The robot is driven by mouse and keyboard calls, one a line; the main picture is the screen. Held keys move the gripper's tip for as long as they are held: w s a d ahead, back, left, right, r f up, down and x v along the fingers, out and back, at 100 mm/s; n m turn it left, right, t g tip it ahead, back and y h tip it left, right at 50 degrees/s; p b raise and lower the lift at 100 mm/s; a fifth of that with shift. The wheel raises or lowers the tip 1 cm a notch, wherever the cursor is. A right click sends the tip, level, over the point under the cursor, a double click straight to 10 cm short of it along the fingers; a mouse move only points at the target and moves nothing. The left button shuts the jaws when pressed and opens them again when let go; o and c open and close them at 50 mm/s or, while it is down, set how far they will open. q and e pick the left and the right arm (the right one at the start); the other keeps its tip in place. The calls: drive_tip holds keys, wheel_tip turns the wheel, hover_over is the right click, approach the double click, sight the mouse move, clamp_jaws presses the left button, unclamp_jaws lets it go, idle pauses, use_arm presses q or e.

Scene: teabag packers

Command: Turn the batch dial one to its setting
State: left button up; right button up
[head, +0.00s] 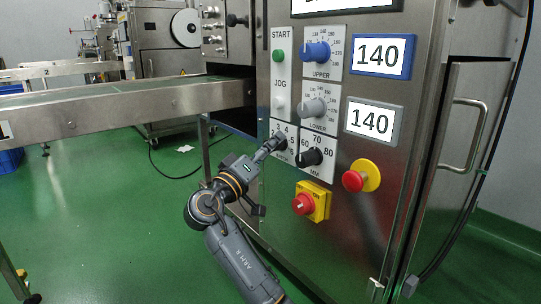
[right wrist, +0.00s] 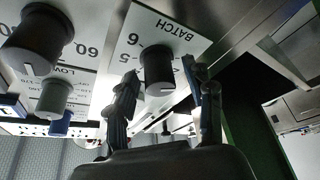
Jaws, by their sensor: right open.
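The batch dial plate (head: 291,129) is a white panel with printed numbers on the steel cabinet, below the JOG button. In the head view my right gripper (head: 277,143) is in front of it and hides most of the knob. In the right wrist view the black batch dial (right wrist: 157,68) stands between the two fingers of my right gripper (right wrist: 160,80), with BATCH, 6 and 5 printed around it. The fingers are open on either side of the knob, with a gap visible on the left. I cannot read its setting. My left gripper is not in view.
Close right of the batch dial is the black MM dial (head: 311,157). Above are the grey LOWER dial (head: 312,108), blue UPPER dial (head: 314,50) and START button (head: 278,56). Red stop (head: 354,181) and yellow-backed red switch (head: 303,204) protrude below. A conveyor (head: 120,108) runs left.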

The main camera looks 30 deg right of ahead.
drive_tip(key=shift+w+d+r, duration=0.1)
drive_tip(key=shift+d, duration=0.15)
clamp_jaws()
drive_tip(key=shift+m, duration=0.4)
drive_tip(key=m+g+h, duration=0.1)
drive_tip(key=m, duration=0.1)
drive_tip(key=shift+m, duration=0.3)
drive_tip(key=m+g+h, duration=0.1)
drive_tip(key=m+g, duration=0.1)
drive_tip(key=m, duration=0.2)
drive_tip(key=m+g, duration=0.2)
drive_tip(key=m, duration=0.2)
drive_tip(key=shift+m+g+h, duration=0.3)
drive_tip(key=shift+m+h, duration=0.1)
drive_tip(key=shift+m, duration=0.3)
